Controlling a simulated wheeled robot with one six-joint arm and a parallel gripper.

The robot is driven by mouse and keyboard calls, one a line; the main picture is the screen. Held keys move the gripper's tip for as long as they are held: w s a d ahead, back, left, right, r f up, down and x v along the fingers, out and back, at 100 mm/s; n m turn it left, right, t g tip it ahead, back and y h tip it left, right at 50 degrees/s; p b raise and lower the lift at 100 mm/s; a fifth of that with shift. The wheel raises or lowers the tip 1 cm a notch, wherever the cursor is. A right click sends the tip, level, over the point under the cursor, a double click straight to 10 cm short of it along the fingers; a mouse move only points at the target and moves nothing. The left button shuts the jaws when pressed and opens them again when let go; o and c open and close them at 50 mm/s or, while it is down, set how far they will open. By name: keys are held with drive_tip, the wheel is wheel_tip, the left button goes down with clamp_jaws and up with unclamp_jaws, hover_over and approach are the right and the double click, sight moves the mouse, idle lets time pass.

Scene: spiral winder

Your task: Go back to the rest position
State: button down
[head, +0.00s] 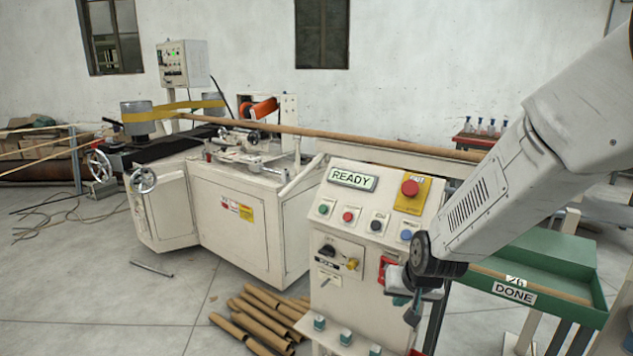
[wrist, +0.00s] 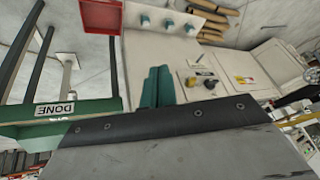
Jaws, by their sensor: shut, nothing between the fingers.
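My gripper (head: 411,312) hangs at the end of my arm in the head view, in front of the lower right side of the winder's control panel (head: 375,217). Its teal fingers point down and are together, with nothing seen between them. In the wrist view the teal fingers of my gripper (wrist: 157,87) stand side by side in front of the pale cabinet. The panel's display (head: 353,180) reads READY. Part of the panel's right edge is hidden by my arm.
A green tray (head: 550,250) marked DONE stands right of the panel, partly behind my arm. Brown tubes (head: 262,318) lie on the floor at left. A long tube (head: 330,138) runs across the winder. A red bin (wrist: 101,17) shows in the wrist view.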

drive_tip(key=s+d+r+g, duration=0.1)
drive_tip(key=s+d+r, duration=0.1)
drive_tip(key=s+r, duration=0.4)
drive_tip(key=s+d+r+n+g, duration=0.1)
drive_tip(key=s+d+r, duration=0.2)
drive_tip(key=s, duration=1.1)
drive_tip(key=s+d+r+g+h, duration=0.1)
drive_tip(key=s+d+r+g, duration=0.1)
drive_tip(key=s+r, duration=0.6)
drive_tip(key=shift+s+d+r, duration=0.3)
drive_tip(key=shift+s, duration=0.8)
